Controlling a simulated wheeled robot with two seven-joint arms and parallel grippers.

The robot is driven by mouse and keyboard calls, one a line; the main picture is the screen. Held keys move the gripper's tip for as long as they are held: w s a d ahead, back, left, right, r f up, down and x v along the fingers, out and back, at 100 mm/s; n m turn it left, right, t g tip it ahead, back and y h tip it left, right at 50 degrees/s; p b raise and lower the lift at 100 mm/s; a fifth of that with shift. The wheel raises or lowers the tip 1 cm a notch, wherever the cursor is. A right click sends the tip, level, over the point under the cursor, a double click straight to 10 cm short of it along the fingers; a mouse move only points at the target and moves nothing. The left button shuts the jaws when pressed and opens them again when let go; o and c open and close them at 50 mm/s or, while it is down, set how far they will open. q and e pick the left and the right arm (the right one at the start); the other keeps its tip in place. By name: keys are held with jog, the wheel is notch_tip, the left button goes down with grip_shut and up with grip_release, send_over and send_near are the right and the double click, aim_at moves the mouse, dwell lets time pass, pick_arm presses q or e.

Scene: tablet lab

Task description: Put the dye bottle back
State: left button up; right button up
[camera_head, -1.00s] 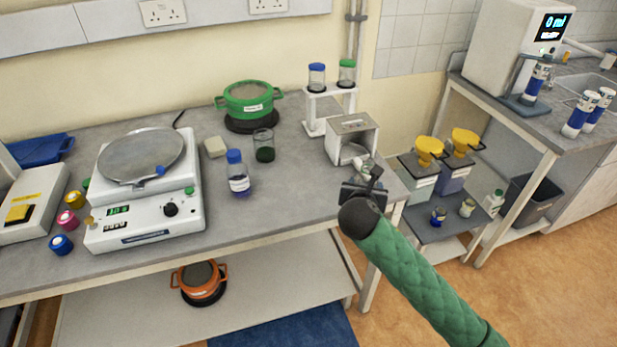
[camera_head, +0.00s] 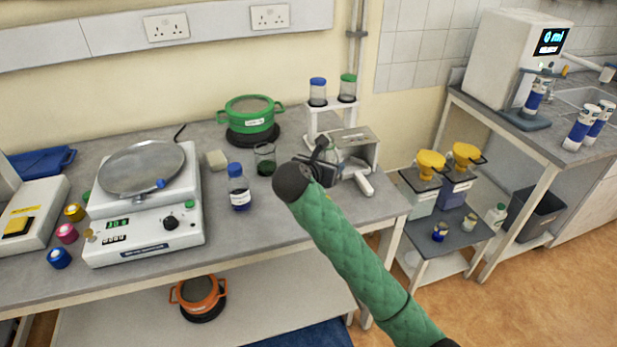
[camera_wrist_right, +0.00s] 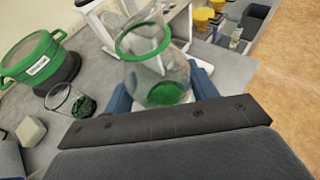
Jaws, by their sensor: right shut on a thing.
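My right gripper (camera_head: 328,168) is over the bench, in front of the small grey box. In the right wrist view, its blue fingers (camera_wrist_right: 160,98) are shut on a clear glass bottle (camera_wrist_right: 152,62) with a green ring round its mouth and green in its bottom. The bottle is tilted in this view. In the head view the gripper mostly hides it. A rack (camera_head: 326,122) behind holds a blue-topped jar (camera_head: 318,92) and a green-topped jar (camera_head: 347,88). My left gripper is not in view.
A beaker with dark green contents (camera_head: 265,160) and a blue-capped bottle (camera_head: 239,188) stand left of my gripper. The green pot (camera_head: 249,112) is behind them. The grey box (camera_head: 362,148) has a white part (camera_head: 364,184) jutting forward. The bench front is clear.

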jog(key=w+a+f+p, duration=0.1)
jog(key=w+f, duration=0.1)
jog(key=w+a+f+p, duration=0.1)
jog(key=w+a+f, duration=0.1)
jog(key=w, duration=0.1)
jog(key=w+a+f+p, duration=0.1)
jog(key=w+f, duration=0.1)
jog(key=f, duration=0.1)
jog(key=shift+w+a, duration=0.2)
jog(key=shift+a, duration=0.15)
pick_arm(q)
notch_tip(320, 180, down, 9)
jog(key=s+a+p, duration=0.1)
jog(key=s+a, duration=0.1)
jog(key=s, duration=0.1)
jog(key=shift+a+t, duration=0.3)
pick_arm(e)
jog(key=shift+f, duration=1.15)
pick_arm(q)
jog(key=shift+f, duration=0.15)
pick_arm(e)
jog(key=o, duration=1.2)
jog(key=shift+f, duration=0.1)
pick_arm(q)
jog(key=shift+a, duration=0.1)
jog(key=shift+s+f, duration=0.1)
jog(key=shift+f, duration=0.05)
